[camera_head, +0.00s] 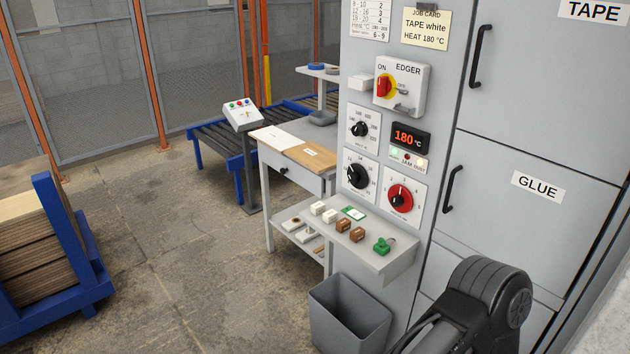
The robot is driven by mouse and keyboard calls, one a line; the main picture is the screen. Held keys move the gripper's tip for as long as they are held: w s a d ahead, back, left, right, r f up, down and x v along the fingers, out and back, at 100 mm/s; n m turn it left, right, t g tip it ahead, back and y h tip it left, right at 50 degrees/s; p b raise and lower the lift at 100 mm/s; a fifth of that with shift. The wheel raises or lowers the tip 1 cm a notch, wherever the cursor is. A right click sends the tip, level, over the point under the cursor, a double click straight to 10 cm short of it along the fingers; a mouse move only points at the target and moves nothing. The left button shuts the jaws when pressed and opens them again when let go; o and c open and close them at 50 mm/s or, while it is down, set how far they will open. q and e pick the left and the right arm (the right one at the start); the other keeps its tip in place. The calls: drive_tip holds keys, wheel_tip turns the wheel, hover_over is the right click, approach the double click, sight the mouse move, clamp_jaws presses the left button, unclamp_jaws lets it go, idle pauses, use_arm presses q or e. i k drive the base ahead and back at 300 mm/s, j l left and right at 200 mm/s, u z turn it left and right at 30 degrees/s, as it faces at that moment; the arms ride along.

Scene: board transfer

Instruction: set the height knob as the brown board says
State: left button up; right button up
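The brown board (310,154) lies flat on the grey side table, with a small white label too small to read. On the machine's grey front is a black knob with a numbered dial (358,176), left of a red knob (400,198). Another black knob (361,129) sits above, with a scale in the hundreds. The dial captions are too small to read, so I cannot tell for sure which is the height knob. A black arm link of mine shows at the bottom right. Neither gripper is in view.
A job card (425,28) reads TAPE white, HEAT 180 °C; the display (409,138) reads 180 °C. A switch box (401,86) is above. A shelf (378,255) with small blocks juts out below the knobs, over a grey bin (349,314). A white board (275,135) lies beside the brown one.

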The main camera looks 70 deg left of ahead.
sight(357, 175)
drive_tip(key=j+u, duration=0.25)
drive_tip(key=u, duration=0.15)
drive_tip(key=i+j+u, duration=0.15)
drive_tip(key=u, duration=0.25)
drive_tip(key=j+u, duration=0.15)
drive_tip(key=u, duration=0.3)
drive_tip(key=i+j+u, duration=0.15)
drive_tip(key=u, duration=0.3)
drive_tip(key=i+j+u, duration=0.1)
drive_tip(key=u, duration=0.4)
drive_tip(key=i+u, duration=0.15)
drive_tip(key=u, duration=0.3)
drive_tip(key=i+j+u, duration=0.2)
drive_tip(key=i+u, duration=0.15)
drive_tip(key=i+j+u, duration=0.1)
drive_tip(key=i+u, duration=0.25)
drive_tip(key=i+j+z, duration=0.85)
drive_tip(key=k+j, duration=0.05)
drive_tip(key=k, duration=0.05)
